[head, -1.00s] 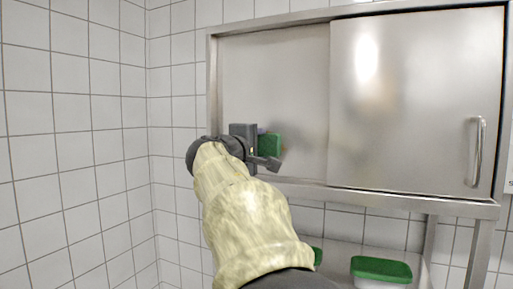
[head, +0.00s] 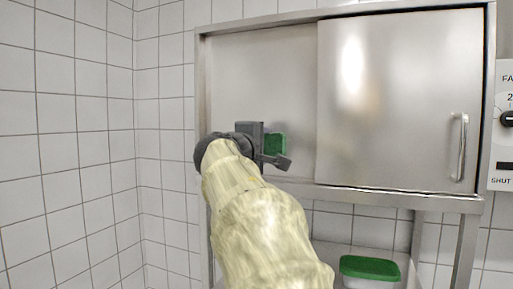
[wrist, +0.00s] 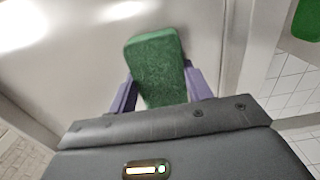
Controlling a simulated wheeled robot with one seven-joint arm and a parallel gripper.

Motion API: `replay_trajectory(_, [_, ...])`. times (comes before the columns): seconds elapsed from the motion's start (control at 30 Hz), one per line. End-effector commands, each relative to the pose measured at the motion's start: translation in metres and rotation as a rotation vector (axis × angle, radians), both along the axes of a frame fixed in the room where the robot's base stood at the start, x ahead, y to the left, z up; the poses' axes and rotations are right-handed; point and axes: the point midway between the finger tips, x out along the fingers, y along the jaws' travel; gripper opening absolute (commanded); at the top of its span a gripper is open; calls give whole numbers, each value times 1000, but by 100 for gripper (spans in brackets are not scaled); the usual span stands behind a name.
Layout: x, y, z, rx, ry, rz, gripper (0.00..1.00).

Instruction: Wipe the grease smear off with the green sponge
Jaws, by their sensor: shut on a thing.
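My gripper (head: 267,147) is shut on the green sponge (head: 277,144), in front of the left panel (head: 255,85) of a steel wall cabinet. In the wrist view the sponge (wrist: 158,68) sits between two purple fingers and sticks out past them toward the pale panel. I cannot tell for sure whether it touches the panel. No distinct grease smear stands out on the left panel now; the part behind the sponge and gripper is hidden.
The cabinet's right sliding door (head: 400,100) overlaps the left panel and has a vertical handle (head: 459,147). A green-lidded container (head: 370,268) stands below. A control panel (head: 504,125) is at the right edge. Tiled wall (head: 70,130) lies left.

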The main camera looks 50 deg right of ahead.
Motion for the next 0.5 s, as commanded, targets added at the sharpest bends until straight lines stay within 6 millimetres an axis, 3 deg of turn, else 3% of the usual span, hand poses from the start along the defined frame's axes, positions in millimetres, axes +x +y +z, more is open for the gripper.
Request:
replay_trajectory(0.3, [-22,-8,-1,0,0,-4,31])
replay_trajectory(0.5, [-23,-8,0,1,0,-2,31])
